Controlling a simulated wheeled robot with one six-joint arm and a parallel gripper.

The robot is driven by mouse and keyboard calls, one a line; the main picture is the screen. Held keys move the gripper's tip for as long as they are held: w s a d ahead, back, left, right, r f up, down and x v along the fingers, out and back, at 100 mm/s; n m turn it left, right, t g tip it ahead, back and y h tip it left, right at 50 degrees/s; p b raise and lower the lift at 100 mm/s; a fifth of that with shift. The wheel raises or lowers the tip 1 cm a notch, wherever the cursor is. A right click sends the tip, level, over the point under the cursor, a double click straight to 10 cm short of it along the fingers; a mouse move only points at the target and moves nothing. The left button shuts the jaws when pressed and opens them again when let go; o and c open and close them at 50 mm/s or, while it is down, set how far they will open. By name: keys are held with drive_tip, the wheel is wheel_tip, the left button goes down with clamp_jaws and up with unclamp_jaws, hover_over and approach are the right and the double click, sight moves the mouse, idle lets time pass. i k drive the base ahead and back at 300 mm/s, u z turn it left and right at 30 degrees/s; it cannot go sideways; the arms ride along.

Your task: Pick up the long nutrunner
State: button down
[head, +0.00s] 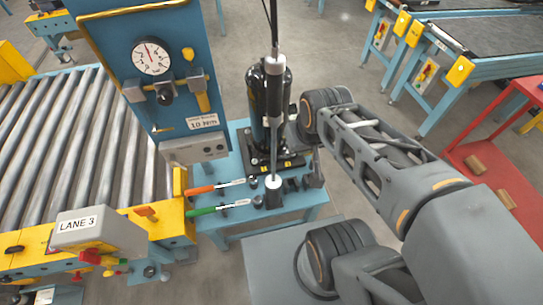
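The long nutrunner (275,128) hangs upright from a dark cable, in front of a black compressor (257,98). It has a grey upper body and a long thin shaft. Its lower end reaches a white-topped dark fitting (272,184) on the blue stand; I cannot tell whether they touch. My arm comes in from the lower right, and its wrist is just right of the compressor and nutrunner. My gripper's fingers cannot be made out there, so whether it is open or holds the nutrunner is unclear.
An orange-handled tool (202,189) and a green-handled tool (202,210) lie on the blue stand (235,226). A blue gauge panel (178,28) rises behind left. A roller conveyor (60,140) fills the left; a red table (500,140) stands right. Floor between is open.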

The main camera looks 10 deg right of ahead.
sight(275, 63)
drive_tip(key=k, duration=2.1)
drive_tip(key=z, duration=1.4)
drive_tip(key=i, duration=0.5)
drive_tip(key=u, duration=1.4)
